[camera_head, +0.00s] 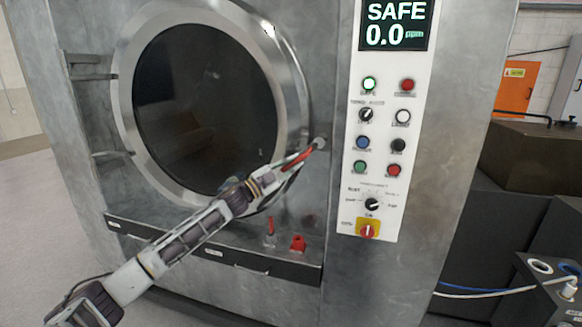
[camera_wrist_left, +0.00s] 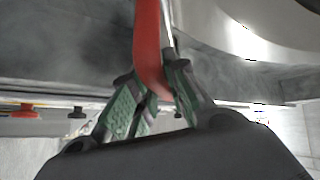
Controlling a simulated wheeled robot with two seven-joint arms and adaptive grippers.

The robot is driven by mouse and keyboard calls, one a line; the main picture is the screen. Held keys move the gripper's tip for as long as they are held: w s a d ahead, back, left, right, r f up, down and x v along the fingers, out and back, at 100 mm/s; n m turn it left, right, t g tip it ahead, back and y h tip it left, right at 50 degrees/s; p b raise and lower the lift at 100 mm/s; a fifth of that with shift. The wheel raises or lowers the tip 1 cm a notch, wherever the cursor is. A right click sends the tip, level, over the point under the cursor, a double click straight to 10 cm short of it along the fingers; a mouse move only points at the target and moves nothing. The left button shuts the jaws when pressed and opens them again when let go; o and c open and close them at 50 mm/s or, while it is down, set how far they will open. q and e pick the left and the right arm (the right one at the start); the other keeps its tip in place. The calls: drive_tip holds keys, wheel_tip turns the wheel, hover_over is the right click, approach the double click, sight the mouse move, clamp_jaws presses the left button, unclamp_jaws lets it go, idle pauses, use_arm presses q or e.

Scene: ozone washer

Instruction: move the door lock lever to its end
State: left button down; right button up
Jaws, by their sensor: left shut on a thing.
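The door lock lever (camera_head: 300,158) is a red-handled bar beside the lower right of the round door, slanting down and left from a grey pivot. My left gripper (camera_head: 276,180) reaches it from the lower left and is shut on its lower end. In the left wrist view the red lever (camera_wrist_left: 148,45) runs down between the two green-padded fingers of my left gripper (camera_wrist_left: 152,85). The fingers hide part of the lever's end. My right gripper is in neither view.
The washer's round door (camera_head: 205,108) is closed behind my arm. A white control panel (camera_head: 384,150) stands to the right, under a screen reading SAFE 0.0 ppm. A small red handle (camera_head: 270,226) and a red knob (camera_head: 298,242) sit below the lever.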

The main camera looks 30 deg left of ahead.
use_arm(q)
drive_tip(key=shift+d+f+n+t+b, duration=0.35)
drive_tip(key=shift+f+n+t+b, duration=0.15)
drive_tip(key=shift+n+b, duration=0.2)
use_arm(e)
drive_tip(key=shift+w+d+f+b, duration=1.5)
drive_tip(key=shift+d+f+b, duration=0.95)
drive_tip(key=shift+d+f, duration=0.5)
use_arm(q)
drive_tip(key=w+d+f+n+t+y+b, duration=0.1)
drive_tip(key=d+f+n+t+y+b, duration=0.1)
drive_tip(key=d+n+t+y, duration=0.4)
drive_tip(key=shift+w+d+f+n+y+b, duration=0.45)
drive_tip(key=shift+n+y, duration=1.95)
drive_tip(key=shift+n, duration=2)
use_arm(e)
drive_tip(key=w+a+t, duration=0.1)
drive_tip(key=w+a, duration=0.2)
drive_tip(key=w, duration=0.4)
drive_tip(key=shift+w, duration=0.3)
use_arm(q)
drive_tip(key=shift+r, duration=0.15)
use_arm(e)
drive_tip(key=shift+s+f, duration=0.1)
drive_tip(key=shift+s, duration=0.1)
use_arm(q)
drive_tip(key=shift+n, duration=0.3)
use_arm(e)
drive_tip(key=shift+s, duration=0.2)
